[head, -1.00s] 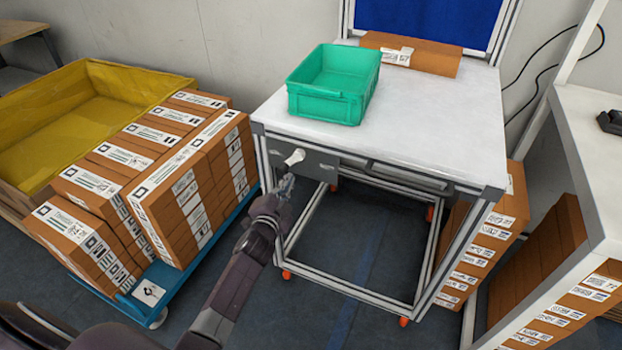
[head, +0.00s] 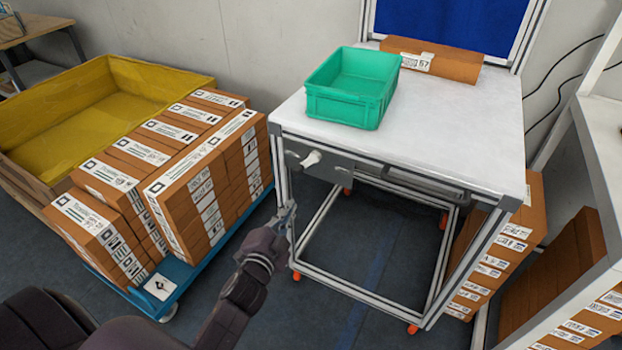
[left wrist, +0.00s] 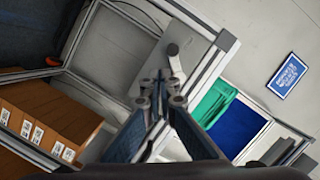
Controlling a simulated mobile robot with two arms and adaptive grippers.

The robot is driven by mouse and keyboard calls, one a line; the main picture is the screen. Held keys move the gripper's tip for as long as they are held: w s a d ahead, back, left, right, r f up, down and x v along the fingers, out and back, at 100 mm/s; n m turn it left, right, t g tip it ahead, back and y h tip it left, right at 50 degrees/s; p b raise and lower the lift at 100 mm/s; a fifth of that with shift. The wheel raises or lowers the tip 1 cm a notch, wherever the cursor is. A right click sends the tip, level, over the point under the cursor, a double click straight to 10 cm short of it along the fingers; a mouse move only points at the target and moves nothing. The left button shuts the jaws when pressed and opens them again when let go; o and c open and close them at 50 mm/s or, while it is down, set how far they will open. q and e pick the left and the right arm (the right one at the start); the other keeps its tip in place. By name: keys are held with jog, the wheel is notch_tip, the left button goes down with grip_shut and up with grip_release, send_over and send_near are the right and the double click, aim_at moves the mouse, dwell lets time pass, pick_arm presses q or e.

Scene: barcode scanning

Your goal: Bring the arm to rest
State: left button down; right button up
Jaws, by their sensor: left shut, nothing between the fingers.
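My left gripper (head: 288,212) is shut and empty. In the head view it is in front of the left front leg of the white-topped workbench (head: 440,150), below the bench top. The white knob or handle (head: 311,159) sits on a grey panel under the bench's front edge. My right gripper is not in view.
A green crate (head: 340,108) and a brown box (head: 455,68) stand on the bench. A blue cart (head: 172,272) stacked with labelled cartons (head: 190,190) is on the left, near my arm. A yellow-lined bin (head: 110,85) stands behind it. Floor shows between cart and bench.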

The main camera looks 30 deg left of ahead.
pick_arm(q)
jog(key=s+d+f+n+g+h, duration=0.1)
jog(key=s+d+f+g, duration=0.3)
jog(key=f, duration=0.7)
jog(key=s+f+n+g+h, duration=0.1)
jog(key=s+f, duration=0.5)
jog(key=f, duration=0.5)
jog(key=s+d+f+n+g, duration=0.1)
jog(key=s+d+f+g, duration=0.3)
jog(key=f, duration=0.7)
jog(key=s+f+n+g, duration=0.1)
jog(key=s+f, duration=0.4)
jog(key=s, duration=0.6)
jog(key=s+f+n+g, duration=0.1)
jog(key=s+f+g, duration=0.2)
jog(key=s+f, duration=0.3)
jog(key=s+f+n+g, duration=0.1)
jog(key=s+f, duration=0.4)
jog(key=s, duration=1.1)
jog(key=shift+a+f+n+g+h+p, duration=0.3)
jog(key=shift+f+n+g+h, duration=0.1)
jog(key=shift+g, duration=0.2)
